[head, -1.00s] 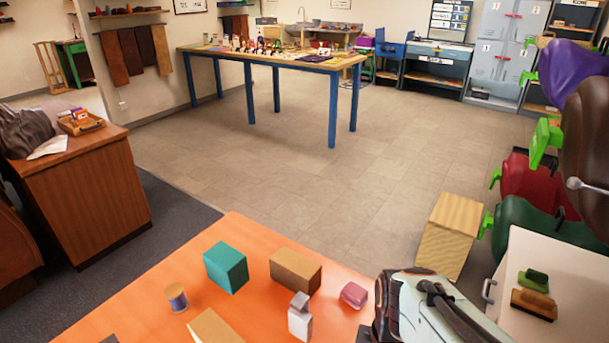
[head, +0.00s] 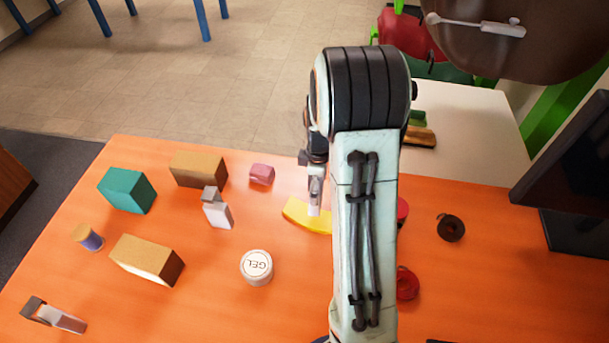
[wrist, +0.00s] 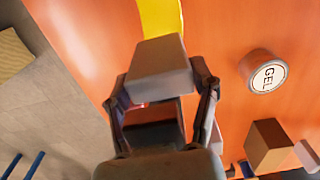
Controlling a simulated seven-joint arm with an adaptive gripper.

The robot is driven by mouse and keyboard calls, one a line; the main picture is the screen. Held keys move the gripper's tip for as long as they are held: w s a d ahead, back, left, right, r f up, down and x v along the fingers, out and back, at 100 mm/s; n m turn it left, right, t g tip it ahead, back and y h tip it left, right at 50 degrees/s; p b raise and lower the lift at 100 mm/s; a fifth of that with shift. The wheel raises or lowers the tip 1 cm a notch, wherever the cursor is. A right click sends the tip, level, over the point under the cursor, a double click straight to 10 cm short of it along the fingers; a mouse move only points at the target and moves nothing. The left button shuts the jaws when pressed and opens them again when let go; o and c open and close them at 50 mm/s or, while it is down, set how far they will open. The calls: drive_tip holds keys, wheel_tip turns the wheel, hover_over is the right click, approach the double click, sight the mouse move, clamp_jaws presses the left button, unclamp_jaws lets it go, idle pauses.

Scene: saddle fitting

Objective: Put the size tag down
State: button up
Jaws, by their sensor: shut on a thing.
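My gripper (wrist: 160,95) is shut on a pale grey, block-like piece, the size tag (wrist: 158,62), gripped between both fingers in the wrist view. In the head view my gripper (head: 315,180) points down above the orange table, and the size tag (head: 314,198) shows as a small pale shape at its tip. A curved yellow piece (head: 305,215) lies on the table by the tag; it also shows beyond the tag in the wrist view (wrist: 160,18). I cannot tell the gap between the tag and what lies below. No marking on the tag is readable.
A white GEL jar (head: 257,267) stands left of my arm. Red rings (head: 407,283) and a dark roll (head: 451,227) lie right.

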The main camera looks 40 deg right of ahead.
drive_tip(key=shift+w+d+f, duration=0.1)
drive_tip(key=shift+w+f, duration=0.1)
drive_tip(key=shift+f, duration=0.1)
drive_tip(key=shift+w+d+f, duration=0.1)
drive_tip(key=shift+w+f, duration=0.05)
drive_tip(key=shift+f, duration=1.55)
drive_tip(key=o, duration=1.2)
drive_tip(key=shift+f, duration=0.15)
